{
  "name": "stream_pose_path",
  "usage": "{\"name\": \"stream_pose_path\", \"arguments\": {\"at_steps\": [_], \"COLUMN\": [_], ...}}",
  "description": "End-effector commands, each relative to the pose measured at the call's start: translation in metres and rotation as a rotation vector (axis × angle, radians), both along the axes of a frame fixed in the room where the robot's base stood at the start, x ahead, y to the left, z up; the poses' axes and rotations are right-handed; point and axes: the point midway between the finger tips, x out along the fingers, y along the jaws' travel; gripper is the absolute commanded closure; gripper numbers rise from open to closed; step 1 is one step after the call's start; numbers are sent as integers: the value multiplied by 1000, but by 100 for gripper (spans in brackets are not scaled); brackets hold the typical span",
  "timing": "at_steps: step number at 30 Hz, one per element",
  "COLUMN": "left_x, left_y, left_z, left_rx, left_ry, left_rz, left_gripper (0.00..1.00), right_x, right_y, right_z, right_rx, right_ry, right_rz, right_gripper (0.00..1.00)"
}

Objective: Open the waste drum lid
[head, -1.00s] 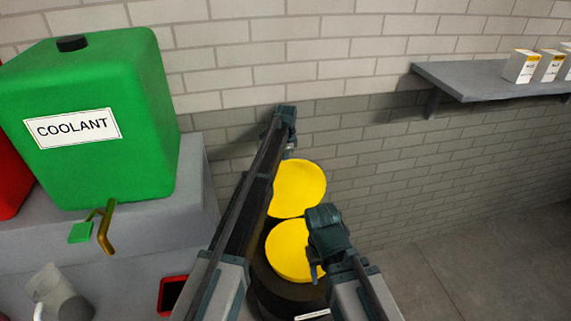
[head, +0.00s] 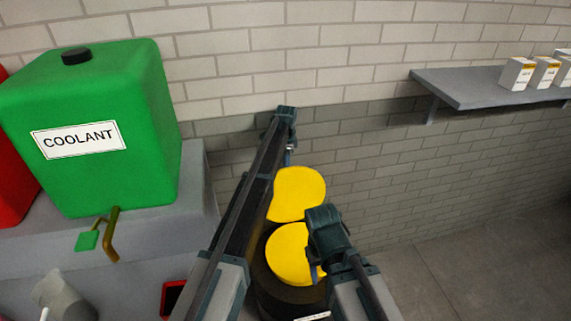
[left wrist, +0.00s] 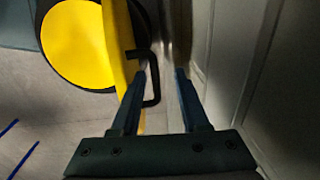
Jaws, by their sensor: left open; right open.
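The waste drum (head: 285,297) is dark and round, with a yellow top face (head: 288,254). The yellow lid (head: 299,194) stands raised behind it. In the left wrist view the lid (left wrist: 117,40) shows nearly edge-on beside the round yellow face (left wrist: 75,45). A black bent handle (left wrist: 155,85) sticks out from the lid. My left gripper (left wrist: 160,74) is open, with the handle between its fingers; contact cannot be told. In the head view it is behind the lid, its fingers mostly hidden. My right gripper (head: 315,270) is open over the drum's right side.
A green coolant tank (head: 100,130) with a tap (head: 112,235) stands on a grey ledge (head: 195,190) at left. A brick wall (head: 380,150) is close behind the drum. A shelf (head: 480,85) with white boxes is at right. The floor (head: 480,270) at right is clear.

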Motion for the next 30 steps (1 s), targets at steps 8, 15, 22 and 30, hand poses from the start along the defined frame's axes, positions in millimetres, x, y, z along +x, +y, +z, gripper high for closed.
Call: {"name": "stream_pose_path", "arguments": {"at_steps": [8,15,22,30], "left_x": [-3,-5,-6,-7], "left_y": [-1,-2,-3,-3], "left_z": [49,85,109,111], "left_rx": [0,0,-1,-1], "left_ry": [0,0,0,0], "left_rz": [0,0,-1,-1], "left_gripper": [55,55,55,55], "right_x": [0,0,0,0], "right_y": [0,0,0,0], "right_z": [49,85,109,111], "right_rx": [0,0,1,1], "right_ry": [0,0,0,0], "right_rz": [1,2,-1,-3], "right_gripper": [50,50,50,50]}}
